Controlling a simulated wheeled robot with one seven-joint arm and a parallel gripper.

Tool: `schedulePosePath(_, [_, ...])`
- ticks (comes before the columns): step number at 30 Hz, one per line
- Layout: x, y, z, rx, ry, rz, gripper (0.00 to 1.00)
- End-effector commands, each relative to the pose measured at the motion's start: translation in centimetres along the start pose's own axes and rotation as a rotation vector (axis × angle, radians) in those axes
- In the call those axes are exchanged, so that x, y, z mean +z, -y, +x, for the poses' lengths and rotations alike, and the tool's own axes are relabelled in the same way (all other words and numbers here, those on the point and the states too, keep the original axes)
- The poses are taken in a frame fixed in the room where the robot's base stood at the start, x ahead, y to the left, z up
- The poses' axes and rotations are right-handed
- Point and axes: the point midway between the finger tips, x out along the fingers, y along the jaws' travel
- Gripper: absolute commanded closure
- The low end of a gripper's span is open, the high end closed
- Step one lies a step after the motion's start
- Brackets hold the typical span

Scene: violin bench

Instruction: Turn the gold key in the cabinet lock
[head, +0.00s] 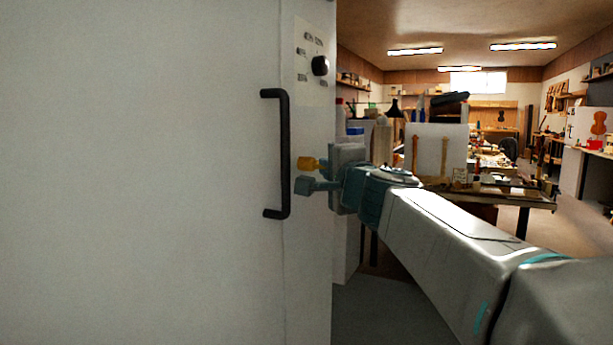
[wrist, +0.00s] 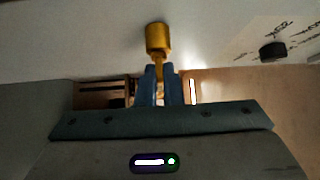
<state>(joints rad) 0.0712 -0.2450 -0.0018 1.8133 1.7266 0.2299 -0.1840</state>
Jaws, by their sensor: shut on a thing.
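The gold key (wrist: 159,70) shows in the wrist view as a narrow gold piece between my two blue fingers. Its far end meets a thicker gold cylinder (wrist: 158,38) at the white cabinet face; I cannot tell whether that is the lock. In the head view the gold part (head: 307,163) shows right of the handle, near the edge of the white cabinet (head: 150,170). My gripper (head: 305,177) is beside it, and it also shows in the wrist view (wrist: 161,78), shut on the key. The keyhole and the key's turn angle cannot be made out.
A black bar handle (head: 285,150) stands out from the cabinet just left of my gripper. A black knob (head: 320,66) on a labelled panel is above. Workbenches (head: 500,190) with tools stand behind my arm at the right. The floor below my arm looks clear.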

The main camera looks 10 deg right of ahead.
Motion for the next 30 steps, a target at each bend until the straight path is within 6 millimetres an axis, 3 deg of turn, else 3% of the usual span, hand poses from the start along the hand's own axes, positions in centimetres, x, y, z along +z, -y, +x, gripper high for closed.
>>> schedulePosePath(30, [0.0, -0.5, 0.06, -0.045, 0.001, -0.047, 1.0])
